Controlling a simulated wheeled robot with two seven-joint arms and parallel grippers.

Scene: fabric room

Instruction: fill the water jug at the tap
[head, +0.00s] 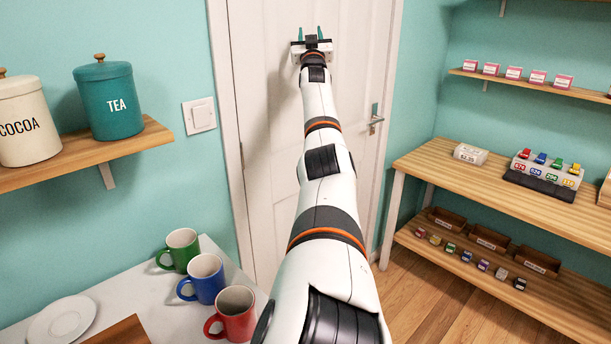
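No water jug and no tap show in the head view. My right arm reaches up through the middle of the picture. My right gripper (310,34) is at its far end, in front of the white door (262,60). Its two teal fingertips stand apart, pointing away from me, and I see nothing held between them. My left gripper is not in view.
Green (180,249), blue (203,278) and red (235,314) mugs and a white plate (62,318) are on the white table at lower left. A shelf (90,158) holds canisters (109,99). Wooden shelving (500,200) with small items stands right. The floor (437,291) looks clear.

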